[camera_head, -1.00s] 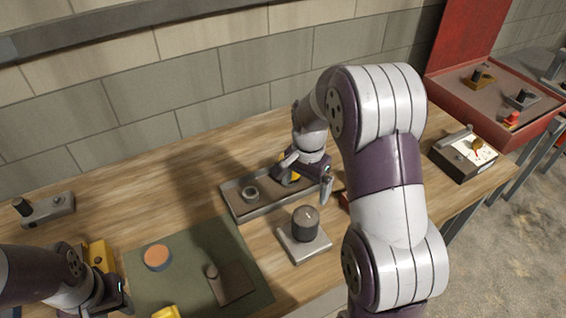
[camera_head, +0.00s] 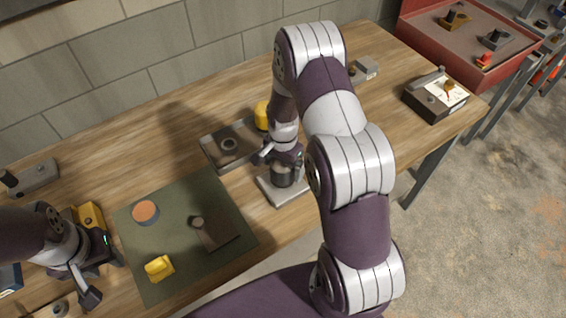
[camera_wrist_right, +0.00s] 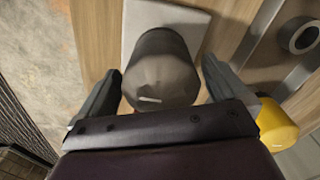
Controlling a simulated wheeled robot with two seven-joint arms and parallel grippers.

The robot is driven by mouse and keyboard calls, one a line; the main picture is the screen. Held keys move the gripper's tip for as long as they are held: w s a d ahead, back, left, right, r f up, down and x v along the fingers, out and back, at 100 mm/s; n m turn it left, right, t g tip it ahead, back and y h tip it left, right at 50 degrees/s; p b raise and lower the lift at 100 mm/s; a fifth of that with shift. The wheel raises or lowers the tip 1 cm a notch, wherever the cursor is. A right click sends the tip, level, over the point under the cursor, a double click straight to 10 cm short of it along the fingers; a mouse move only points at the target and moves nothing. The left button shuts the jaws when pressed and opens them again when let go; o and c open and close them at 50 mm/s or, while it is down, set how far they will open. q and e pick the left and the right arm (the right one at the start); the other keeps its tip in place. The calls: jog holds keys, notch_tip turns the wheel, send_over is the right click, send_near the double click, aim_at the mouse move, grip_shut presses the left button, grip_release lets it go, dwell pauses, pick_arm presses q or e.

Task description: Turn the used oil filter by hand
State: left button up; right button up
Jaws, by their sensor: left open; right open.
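The used oil filter is a dark grey cylinder (camera_head: 283,180) standing on a light square base plate (camera_head: 272,194) on the bench. In the right wrist view the filter (camera_wrist_right: 162,72) shows a pale mark on its top and sits between my open fingers. My right gripper (camera_head: 281,161) is above and around the filter's top, with a finger on each side; the wrist view (camera_wrist_right: 163,85) shows gaps on both sides. My left gripper (camera_head: 103,278) is open and empty at the left end of the bench, beside the green mat.
A grey tray (camera_head: 211,150) with a ring and a yellow part (camera_head: 262,115) lies just behind the filter. A green mat (camera_head: 180,195) holds an orange-topped disc, a yellow block and a brown part. A dark box (camera_head: 432,106) and red case (camera_head: 412,32) are at the right.

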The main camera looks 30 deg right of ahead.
jog(key=shift+w+a, duration=0.1)
jog(key=c, duration=1.3)
jog(key=n, duration=0.4)
jog(key=shift+r+n, duration=0.15)
jog(key=shift+n, duration=0.25)
jog(key=n, duration=0.2)
jog(key=shift+n+p, duration=0.35)
jog(key=shift+n, duration=0.05)
jog(key=n, duration=0.5)
jog(key=shift+n, duration=0.3)
jog(key=n, duration=0.4)
jog(key=o, duration=1.3)
